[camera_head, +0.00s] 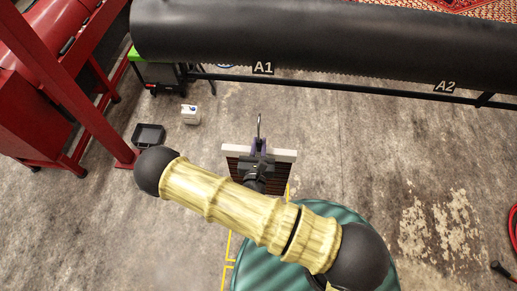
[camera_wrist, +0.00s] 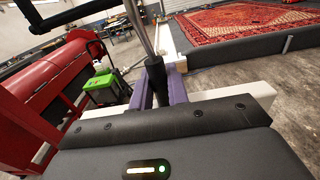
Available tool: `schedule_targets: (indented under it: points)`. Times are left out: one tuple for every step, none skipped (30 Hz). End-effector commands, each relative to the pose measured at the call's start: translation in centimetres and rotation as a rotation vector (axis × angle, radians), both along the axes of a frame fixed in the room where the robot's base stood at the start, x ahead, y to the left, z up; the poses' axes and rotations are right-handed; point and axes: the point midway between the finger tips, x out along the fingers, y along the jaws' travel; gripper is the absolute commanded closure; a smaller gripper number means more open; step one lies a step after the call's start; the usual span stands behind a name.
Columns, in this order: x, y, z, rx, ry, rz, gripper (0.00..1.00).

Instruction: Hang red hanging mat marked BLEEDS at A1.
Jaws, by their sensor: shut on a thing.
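My gripper (camera_head: 259,149) is shut on the dark stem of a hanger with a white crossbar (camera_head: 285,155) and a metal hook pointing up. The hanging mat (camera_head: 237,170) shows as a dark reddish-brown strip below the crossbar, mostly hidden by my arm; no BLEEDS mark is readable. In the wrist view, the purple fingers of my gripper (camera_wrist: 158,82) close around the stem, with the metal rod (camera_wrist: 138,25) rising from it. The A1 label (camera_head: 263,68) is on a dark rail (camera_head: 340,87) above and beyond the hook in the head view. The hook is apart from the rail.
The A2 label (camera_head: 445,87) is farther right on the rail. A red machine (camera_head: 45,110) stands left. A black tray (camera_head: 149,135) and white jug (camera_head: 190,114) are on the floor.

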Motion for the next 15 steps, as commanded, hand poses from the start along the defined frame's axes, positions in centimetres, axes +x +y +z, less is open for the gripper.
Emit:
schedule_targets:
  points:
    - [0.4, 0.0, 0.1, 0.001, -0.005, -0.001, 1.0]
    - [0.6, 0.0, 0.1, 0.001, -0.005, -0.001, 1.0]
    - [0.8, -0.1, 0.2, 0.001, -0.005, -0.001, 1.0]
    - [1.0, -0.1, 0.2, 0.001, -0.005, -0.001, 1.0]
    - [1.2, -0.1, 0.1, 0.001, -0.005, -0.001, 1.0]
    - [1.4, -0.1, 0.1, 0.001, -0.004, -0.001, 1.0]
    - [1.6, -0.1, 0.1, 0.001, -0.004, -0.001, 1.0]
    - [1.8, -0.1, 0.1, 0.001, -0.005, -0.002, 1.0]
    - [2.0, -0.1, 0.1, 0.001, -0.005, -0.002, 1.0]
    - [2.2, -0.1, 0.1, 0.001, -0.004, -0.002, 1.0]
    - [2.4, -0.1, 0.1, 0.001, -0.004, -0.001, 1.0]
    - [2.6, -0.1, 0.1, 0.001, -0.004, -0.001, 1.0]
    - [2.8, -0.1, 0.1, 0.001, -0.004, -0.001, 1.0]
    - [3.0, -0.1, 0.1, 0.001, -0.004, -0.002, 1.0]
    - [3.3, -0.1, 0.1, 0.001, -0.005, -0.002, 1.0]
